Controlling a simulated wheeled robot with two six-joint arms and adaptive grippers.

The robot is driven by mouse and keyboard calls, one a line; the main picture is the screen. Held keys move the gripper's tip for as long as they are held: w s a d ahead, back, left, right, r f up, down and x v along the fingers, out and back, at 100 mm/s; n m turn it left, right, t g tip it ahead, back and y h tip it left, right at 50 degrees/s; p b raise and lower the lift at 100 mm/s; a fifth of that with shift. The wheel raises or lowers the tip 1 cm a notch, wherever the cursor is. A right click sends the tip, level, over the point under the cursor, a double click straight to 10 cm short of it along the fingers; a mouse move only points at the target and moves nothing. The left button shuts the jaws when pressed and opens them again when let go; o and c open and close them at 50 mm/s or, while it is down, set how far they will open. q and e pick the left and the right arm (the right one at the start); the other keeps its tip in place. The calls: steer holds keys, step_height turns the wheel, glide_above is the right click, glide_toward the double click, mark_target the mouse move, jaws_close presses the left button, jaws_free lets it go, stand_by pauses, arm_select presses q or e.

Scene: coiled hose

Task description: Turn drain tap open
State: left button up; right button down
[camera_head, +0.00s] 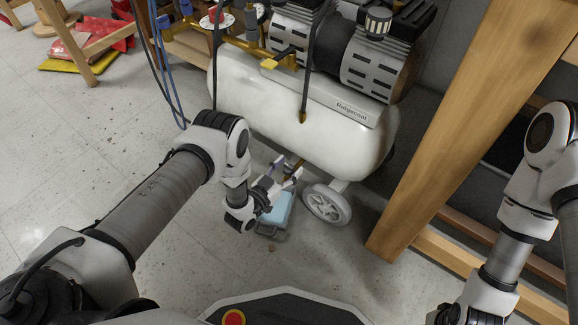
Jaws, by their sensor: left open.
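A white air compressor tank (290,125) marked Ridgecoat stands ahead of me. Under its belly is a small brass-coloured part (289,163), which looks like the drain tap; it is tiny and partly hidden by my fingers, so I cannot tell how its handle is turned. My left gripper (286,172) is open just below the tank, with its fingertips on either side of that part. I cannot tell if they touch it. My right arm comes down at the right edge, and its fingers are out of view.
A light blue container (278,212) sits on the floor under my left gripper. A white caster wheel (327,204) is close to its right. A wooden post (450,135) stands at the right. Blue hoses (168,60) hang at the left.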

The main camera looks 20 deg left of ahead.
arm_select(q)
steer(key=v, duration=1.1)
steer(key=shift+s, duration=0.2)
steer(key=shift+a, duration=0.15)
